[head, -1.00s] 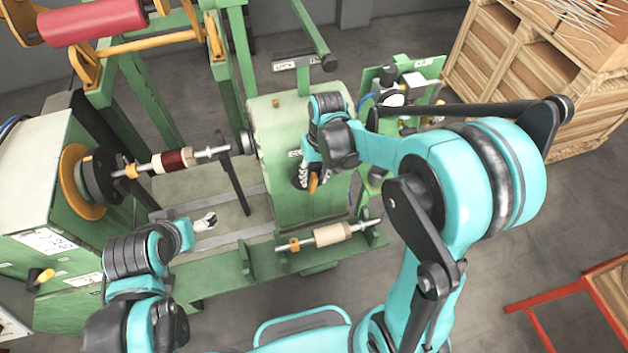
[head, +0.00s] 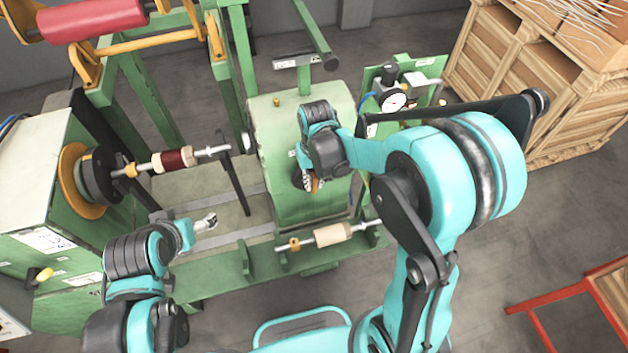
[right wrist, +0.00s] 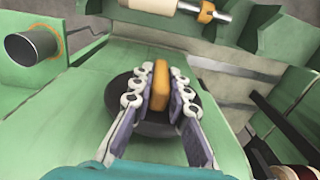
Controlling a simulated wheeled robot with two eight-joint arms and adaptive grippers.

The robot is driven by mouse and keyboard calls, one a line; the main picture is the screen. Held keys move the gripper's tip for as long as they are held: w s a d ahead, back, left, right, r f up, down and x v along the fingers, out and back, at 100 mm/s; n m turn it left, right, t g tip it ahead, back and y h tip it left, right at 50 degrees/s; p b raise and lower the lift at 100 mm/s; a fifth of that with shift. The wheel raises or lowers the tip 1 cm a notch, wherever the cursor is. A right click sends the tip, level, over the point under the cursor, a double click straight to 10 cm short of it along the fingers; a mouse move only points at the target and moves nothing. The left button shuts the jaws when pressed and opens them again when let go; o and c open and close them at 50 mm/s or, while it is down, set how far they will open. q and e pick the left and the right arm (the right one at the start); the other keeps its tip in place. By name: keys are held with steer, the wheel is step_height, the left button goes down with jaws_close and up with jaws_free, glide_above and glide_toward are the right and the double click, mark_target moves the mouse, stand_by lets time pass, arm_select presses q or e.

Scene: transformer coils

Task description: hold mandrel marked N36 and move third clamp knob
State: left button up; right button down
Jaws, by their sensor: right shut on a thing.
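An orange knob handle (right wrist: 160,85) stands on a black round disc (right wrist: 150,128) on the green housing (head: 275,135). My right gripper (right wrist: 160,90) is shut on this handle, one finger at each side; in the head view my wrist hides most of it. A mandrel with a dark red winding (head: 174,160) lies across the machine at the left. A second mandrel with a pale body (head: 331,235) and an orange collar rests on the front brackets. I can read no N36 mark on either. My left gripper (head: 207,222) hangs over the machine bed, apart from both; its opening is unclear.
A faceplate with an orange rim (head: 72,180) is at the left. A gauge panel (head: 392,100) stands beside my right arm. Wooden crates (head: 535,85) are at the back right, and a red-framed table (head: 560,298) at the lower right. Floor shows between them.

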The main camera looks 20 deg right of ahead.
stand_by(0.3)
steer(key=c, duration=1.5)
jaws_free()
steer(key=shift+r, duration=0.1)
step_height(320, 180, up, 12)
steer(key=shift+a+f, duration=0.1)
steer(key=shift+s, duration=0.1)
steer(key=shift+s+f+b, duration=0.2)
steer(key=shift+f+b, duration=0.15)
steer(key=shift+b, duration=0.05)
steer(key=s+d+f+t+b, duration=0.1)
steer(key=s+f+t+b, duration=0.1)
steer(key=s+f+b, duration=0.1)
steer(key=s+d+f+t+b, duration=0.2)
steer(key=s+f+b, duration=0.2)
steer(key=f+b, duration=0.2)
steer(key=s+d+f+t+b, duration=0.2)
steer(key=s+f+t+b, duration=0.1)
steer(key=s+f+b, duration=0.1)
steer(key=shift+f+b, duration=0.6)
steer(key=shift+b, duration=0.05)
